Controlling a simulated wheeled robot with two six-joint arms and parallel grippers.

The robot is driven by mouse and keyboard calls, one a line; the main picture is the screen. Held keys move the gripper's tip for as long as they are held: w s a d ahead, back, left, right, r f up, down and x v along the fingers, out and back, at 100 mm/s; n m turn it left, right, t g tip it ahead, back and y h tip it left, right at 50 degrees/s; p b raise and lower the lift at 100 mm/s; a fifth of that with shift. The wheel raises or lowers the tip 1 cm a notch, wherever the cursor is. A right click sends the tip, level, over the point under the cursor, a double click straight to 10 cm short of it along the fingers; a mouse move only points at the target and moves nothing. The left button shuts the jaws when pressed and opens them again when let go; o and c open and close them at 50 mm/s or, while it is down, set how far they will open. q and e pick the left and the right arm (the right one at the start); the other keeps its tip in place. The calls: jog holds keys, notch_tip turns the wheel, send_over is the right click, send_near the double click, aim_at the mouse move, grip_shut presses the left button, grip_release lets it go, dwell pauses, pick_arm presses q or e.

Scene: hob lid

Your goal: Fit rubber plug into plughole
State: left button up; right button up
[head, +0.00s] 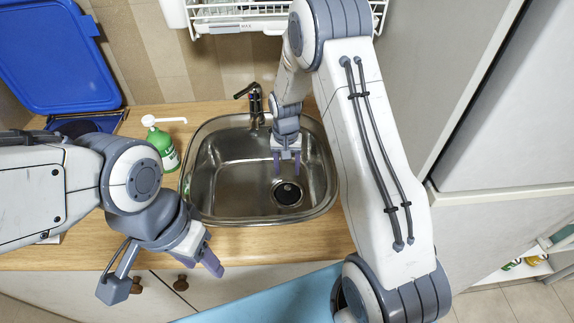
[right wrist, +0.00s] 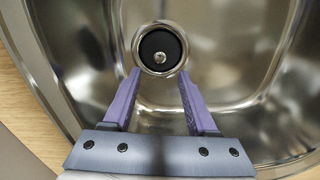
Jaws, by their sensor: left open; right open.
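The black rubber plug (head: 288,193) lies in the steel-rimmed plughole (head: 276,203) on the sink floor. In the right wrist view the plug (right wrist: 148,48) is a black disc with a small metal knob, ringed by the plughole rim (right wrist: 137,46). It looks centred; I cannot tell how deep it sits. My right gripper (head: 287,167) is in the sink, just behind the plughole in the head view. In the wrist view its open purple fingers (right wrist: 158,73) are empty, their tips near the rim. My left gripper (head: 210,262) is open and empty, in front of the counter edge.
The steel sink (head: 200,185) has raised walls around my right gripper. A tap (head: 256,103) stands at its back edge. A green soap bottle (head: 162,146) stands left of the sink. A white dish rack (head: 235,18) hangs above. The wooden counter (head: 270,242) is clear in front.

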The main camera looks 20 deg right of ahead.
jog(key=s+a+r+n, duration=0.5)
jog(key=s+a+r, duration=0.4)
jog(key=a+r, duration=0.25)
jog(key=s+a+r+n, duration=0.2)
jog(key=s+r+n, duration=0.1)
jog(key=s, duration=0.7)
jog(key=s+a+r+n+y, duration=0.1)
jog(key=s+r+n, duration=0.3)
jog(key=s, duration=0.6)
jog(key=shift+a, duration=0.4)
